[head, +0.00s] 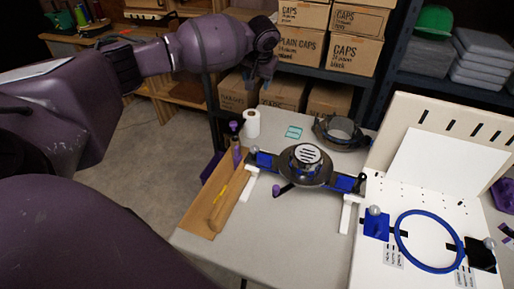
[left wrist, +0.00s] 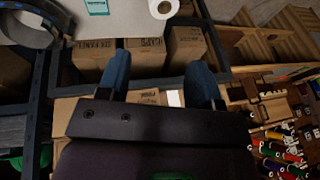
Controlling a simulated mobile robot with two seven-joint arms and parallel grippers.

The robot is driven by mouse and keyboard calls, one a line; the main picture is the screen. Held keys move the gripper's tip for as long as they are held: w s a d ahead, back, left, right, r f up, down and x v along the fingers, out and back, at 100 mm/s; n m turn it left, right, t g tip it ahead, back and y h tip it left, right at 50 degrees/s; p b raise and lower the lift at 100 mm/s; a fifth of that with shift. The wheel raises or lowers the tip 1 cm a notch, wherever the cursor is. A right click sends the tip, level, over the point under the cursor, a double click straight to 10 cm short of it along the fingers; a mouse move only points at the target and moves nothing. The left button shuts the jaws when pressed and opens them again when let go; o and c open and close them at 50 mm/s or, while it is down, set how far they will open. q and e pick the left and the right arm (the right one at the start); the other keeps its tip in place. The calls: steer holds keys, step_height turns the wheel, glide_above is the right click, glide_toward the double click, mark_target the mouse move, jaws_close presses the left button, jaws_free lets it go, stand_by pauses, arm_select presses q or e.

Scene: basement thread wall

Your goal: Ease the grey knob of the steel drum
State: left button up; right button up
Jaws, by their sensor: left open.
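A round steel drum (head: 307,156) with a slotted light top sits at the middle of a dark and blue bar on the table. A small grey knob (head: 254,150) stands at the bar's left end. A short lever with a dark purple ball (head: 276,191) sticks out at the drum's lower left. My left gripper (head: 262,76) is open and empty, high beyond the table's back edge, well away from the drum. In the left wrist view its two blue fingers (left wrist: 160,78) are spread, with nothing between them. The drum is out of that view. My right gripper is not seen.
A white roll (head: 252,123) and a dark ring clamp (head: 341,132) stand at the table's back. A wooden board (head: 215,205) lies at the left edge. A white panel with a blue hoop (head: 400,246) fills the right. Cardboard boxes (head: 300,46) are on shelves behind.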

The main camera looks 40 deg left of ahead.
arm_select(q)
steer(key=s+f+m+g+h+b, duration=0.15)
steer(key=s+f+m, duration=0.3)
steer(key=m, duration=0.75)
steer(key=m+g+h, duration=0.1)
steer(key=m+h, duration=0.1)
steer(key=m, duration=1.9)
glide_toward(255, 147)
step_height(255, 147, down, 9)
steer(key=shift+w+b, duration=0.15)
steer(key=shift+b, duration=0.9)
steer(key=shift+c, duration=1.2)
steer(key=c, duration=0.7)
